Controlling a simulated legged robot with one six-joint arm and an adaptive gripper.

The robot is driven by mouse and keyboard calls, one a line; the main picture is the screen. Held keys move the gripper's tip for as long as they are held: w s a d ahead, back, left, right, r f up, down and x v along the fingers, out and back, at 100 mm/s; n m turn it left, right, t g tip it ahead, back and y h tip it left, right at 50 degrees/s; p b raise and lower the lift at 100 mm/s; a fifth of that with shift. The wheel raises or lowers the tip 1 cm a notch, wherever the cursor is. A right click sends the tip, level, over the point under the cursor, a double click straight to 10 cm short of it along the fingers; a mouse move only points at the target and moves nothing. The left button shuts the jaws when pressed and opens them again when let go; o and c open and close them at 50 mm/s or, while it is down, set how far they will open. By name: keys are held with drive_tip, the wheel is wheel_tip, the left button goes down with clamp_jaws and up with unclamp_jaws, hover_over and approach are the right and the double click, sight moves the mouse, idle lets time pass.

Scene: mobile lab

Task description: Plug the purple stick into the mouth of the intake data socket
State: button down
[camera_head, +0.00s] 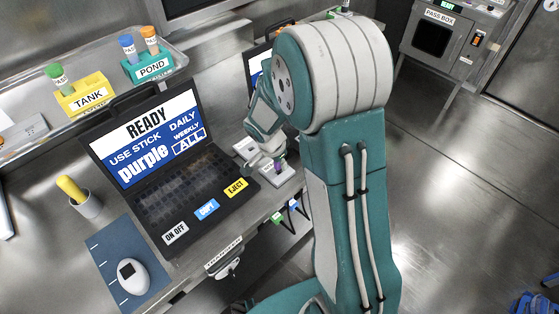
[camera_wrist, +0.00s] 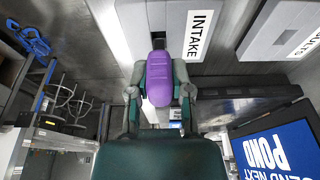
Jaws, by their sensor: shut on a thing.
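The purple stick (camera_wrist: 159,80) is held between the two fingers of my gripper (camera_wrist: 160,92) in the wrist view, its far end pointing at the intake data socket. The socket is a pale grey box with an INTAKE label (camera_wrist: 198,36). The stick's tip is at the dark opening (camera_wrist: 158,40) in the box; I cannot tell whether it is inside or just short of it. In the head view my gripper (camera_head: 268,158) is low over the table beside the laptop, and a bit of purple (camera_head: 281,165) shows there above a small grey box (camera_head: 277,177).
The laptop (camera_head: 150,140) reads READY, use stick purple. A second grey box (camera_wrist: 280,30) stands beside the socket. A cup with a yellow item (camera_head: 85,203), a mouse (camera_head: 133,276) on a blue mat, and TANK (camera_head: 88,95) and POND (camera_head: 148,68) racks are at left.

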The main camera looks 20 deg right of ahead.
drive_tip(key=shift+f, duration=0.95)
drive_tip(key=shift+c, duration=2.3)
unclamp_jaws()
drive_tip(key=shift+r, duration=0.1)
drive_tip(key=v, duration=1.1)
drive_tip(key=shift+r, duration=0.25)
drive_tip(key=shift+a, duration=0.15)
